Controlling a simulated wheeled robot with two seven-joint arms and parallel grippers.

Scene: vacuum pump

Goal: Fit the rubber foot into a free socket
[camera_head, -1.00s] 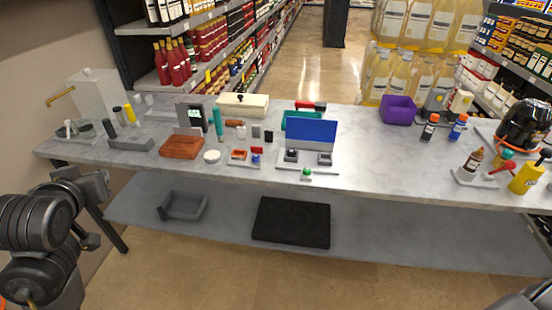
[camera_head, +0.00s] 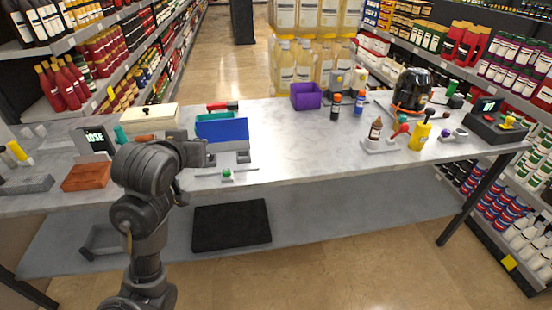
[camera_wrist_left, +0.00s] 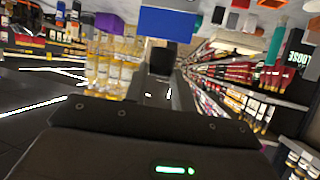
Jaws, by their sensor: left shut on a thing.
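My left gripper (camera_head: 207,155) is raised at the table's front edge, in front of the blue panel (camera_head: 222,131). In the head view the gripper and wrist hide this piece. I cannot make out a free socket in either view. My right gripper is out of view.
A green knob (camera_head: 227,174) sits at the table's front edge. A brown wooden block (camera_head: 87,176) and a purple bin (camera_head: 306,96) stand on the table (camera_head: 300,150). Bottles and a black round machine (camera_head: 412,90) are at the right. The table's middle is clear.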

